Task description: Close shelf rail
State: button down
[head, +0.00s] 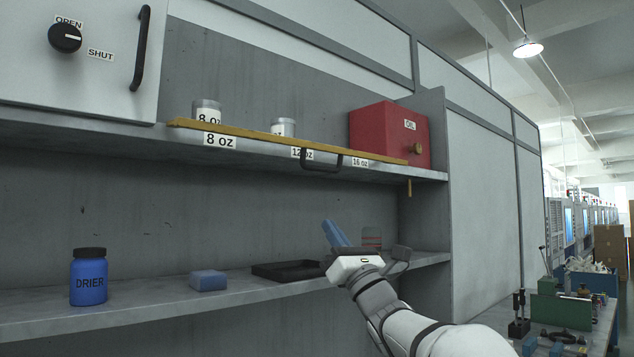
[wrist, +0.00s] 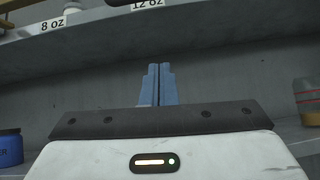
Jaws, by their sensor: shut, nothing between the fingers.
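The shelf rail (head: 285,139) is a yellow bar along the front of the upper shelf, with a dark handle (head: 321,162) near the 12 oz label. It slopes slightly down to the right in the head view. Its handle also shows at the top of the wrist view (wrist: 143,3). My gripper (head: 335,232) is below the upper shelf, lower than the handle and apart from it. Its blue fingers (wrist: 158,84) are together with nothing between them. Whether the rail is latched at its right end cannot be told.
The upper shelf holds an 8 oz can (head: 207,110), a smaller can (head: 283,127) and a red OIL box (head: 390,133). The lower shelf holds a blue DRIER bottle (head: 89,277), a blue block (head: 208,281), a black tray (head: 287,270) and a clear container (head: 372,238) close to my gripper.

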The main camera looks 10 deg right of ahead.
notch_tip(320, 180, up, 10)
jog(key=w+a+n+y+p, duration=0.1)
jog(key=w+n+p, duration=0.1)
jog(key=p, duration=0.2)
jog(key=shift+w+a+f, duration=0.15)
jog(key=shift+w+a, duration=0.05)
jog(key=shift+a, duration=0.2)
jog(key=shift+s, duration=0.1)
jog(key=shift+s+r+g+p, duration=0.2)
jog(key=shift+r+g+p, duration=0.05)
jog(key=shift+g+p, duration=0.15)
